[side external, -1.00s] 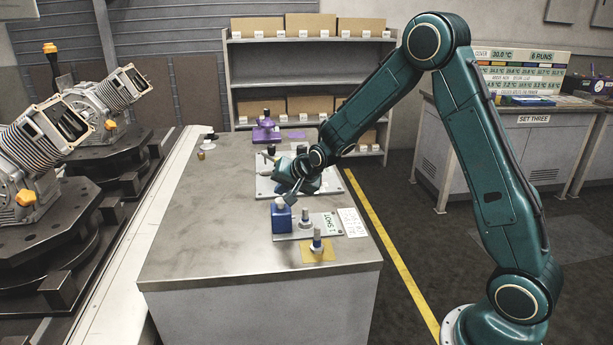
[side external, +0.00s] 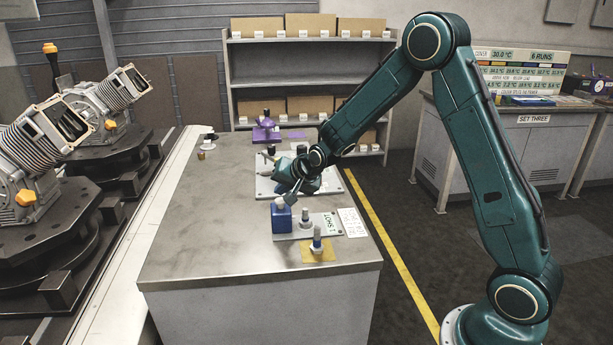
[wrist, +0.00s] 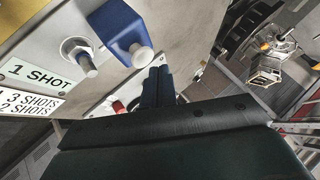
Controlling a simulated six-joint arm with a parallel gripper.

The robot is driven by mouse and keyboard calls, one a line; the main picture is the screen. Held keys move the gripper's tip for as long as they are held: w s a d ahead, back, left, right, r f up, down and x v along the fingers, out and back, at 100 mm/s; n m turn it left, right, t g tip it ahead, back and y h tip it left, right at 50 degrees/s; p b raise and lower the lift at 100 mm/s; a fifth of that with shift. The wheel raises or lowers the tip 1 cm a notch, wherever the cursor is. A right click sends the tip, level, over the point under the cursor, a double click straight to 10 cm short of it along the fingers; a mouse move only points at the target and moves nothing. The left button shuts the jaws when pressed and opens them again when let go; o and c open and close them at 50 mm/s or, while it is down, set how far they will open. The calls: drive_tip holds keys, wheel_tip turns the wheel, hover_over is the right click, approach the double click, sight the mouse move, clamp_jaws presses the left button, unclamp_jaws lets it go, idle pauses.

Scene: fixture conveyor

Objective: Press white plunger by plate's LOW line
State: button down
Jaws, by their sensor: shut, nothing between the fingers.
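A white plunger (side external: 280,201) sticks out of a blue block (side external: 281,218) on a small grey plate (side external: 318,223) marked "1 SHOT". In the wrist view the white plunger's round head (wrist: 141,56) and the blue block (wrist: 117,25) are at the top centre. My gripper (side external: 290,198) is shut and empty. It is close to the plunger, and its fingertips (wrist: 160,70) appear just beside the plunger head in the wrist view. I cannot tell whether they touch. I cannot make out a LOW line.
A metal stud with a nut (wrist: 78,54) stands beside the block. A white card (side external: 352,222) lies right of the plate. A yellow pad with a blue-and-white post (side external: 317,245) is in front. A larger plate (side external: 266,188) lies behind. The bench's front left is clear.

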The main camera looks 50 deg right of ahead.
sight(283, 202)
drive_tip(key=shift+f, duration=1.05)
idle(1.3)
drive_tip(key=shift+r, duration=1)
drive_tip(key=shift+r, duration=0.1)
drive_tip(key=shift+r, duration=2.45)
